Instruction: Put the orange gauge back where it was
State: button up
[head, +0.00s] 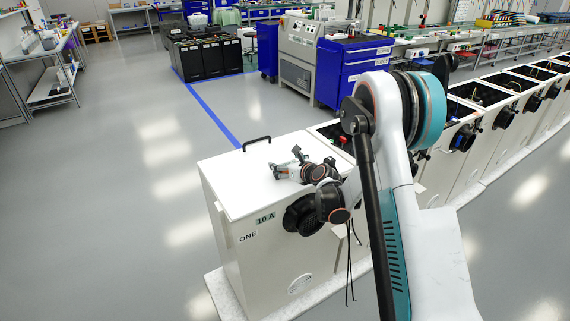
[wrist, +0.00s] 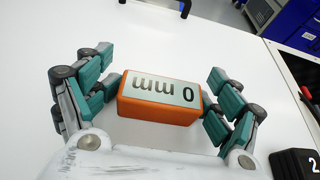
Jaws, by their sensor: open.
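The orange gauge (wrist: 160,114) shows in the wrist view, a block with a pale face reading "0 mm", upside down in the picture. It appears to lie on the white cabinet top (wrist: 145,25). My gripper (wrist: 162,98) is open, with its teal-padded fingers at the left and right ends of the gauge. The left finger is very close to the gauge; I cannot tell whether it touches. In the head view my gripper (head: 290,167) is low over the top of the cabinet marked "ONE" and "10 A" (head: 228,195). The gauge cannot be made out clearly there.
A black handle (head: 256,142) stands at the cabinet top's back edge; bare white surface lies to the left. An open-topped cabinet adjoins on the right, with more in a row. A black block marked "2" (wrist: 295,163) shows at the wrist view's lower right.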

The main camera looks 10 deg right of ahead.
jog(key=v, duration=1)
jog(key=shift+s, duration=0.15)
jog(key=shift+s+r, duration=0.4)
jog(key=shift+s, duration=0.1)
jog(key=s+a+r+n+g+h, duration=0.1)
jog(key=s+a+r+n+g, duration=0.3)
jog(key=s+r+n, duration=1.05)
jog(key=s+n+g+h, duration=0.1)
jog(key=s+n+h, duration=0.2)
jog(key=s+n, duration=1.4)
jog(key=s, duration=0.4)
jog(key=shift+s+d+f+g, duration=0.3)
jog(key=shift+s+d+g, duration=0.05)
jog(key=shift+s+g, duration=0.05)
jog(key=shift+n, duration=0.25)
